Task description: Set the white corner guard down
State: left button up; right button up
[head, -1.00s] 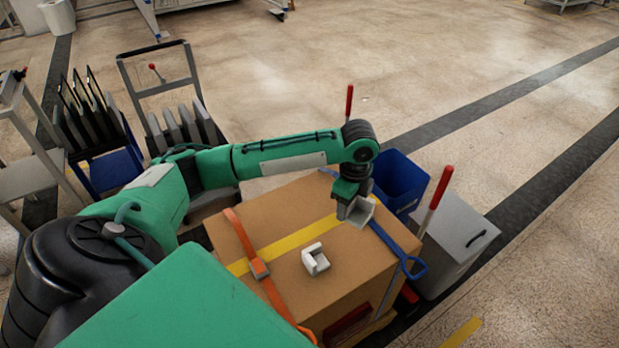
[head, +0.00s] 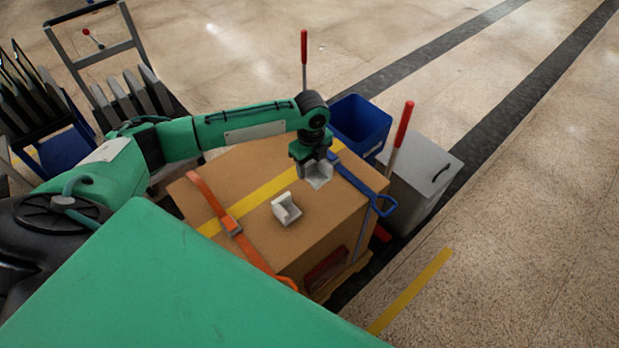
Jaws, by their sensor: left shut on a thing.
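My left gripper (head: 313,157) is shut on a pale grey-white corner guard (head: 319,176), which hangs below its fingers. The guard is over the far right part of the top of a brown cardboard box (head: 255,165), close to the blue strap. I cannot tell whether it touches the box. A second white corner guard (head: 287,210) lies loose on the box top, nearer to me and to the left, apart from the gripper. My right gripper is not in view.
An orange strap (head: 210,200), a yellow tape stripe (head: 255,200) and a blue strap (head: 360,183) cross the box. Behind it stand a blue bin (head: 361,125), a grey lidded bin (head: 425,165) and red-topped posts (head: 404,125). Carts (head: 130,95) stand left; floor at right is clear.

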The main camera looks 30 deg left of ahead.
aim_at(311, 188)
pick_arm(q)
notch_tip(311, 188, down, 7)
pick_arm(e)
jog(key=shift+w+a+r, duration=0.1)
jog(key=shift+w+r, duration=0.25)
pick_arm(q)
jog(key=shift+f, duration=0.1)
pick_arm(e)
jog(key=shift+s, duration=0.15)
pick_arm(q)
jog(key=o, duration=0.7)
jog(key=shift+o, duration=1.3)
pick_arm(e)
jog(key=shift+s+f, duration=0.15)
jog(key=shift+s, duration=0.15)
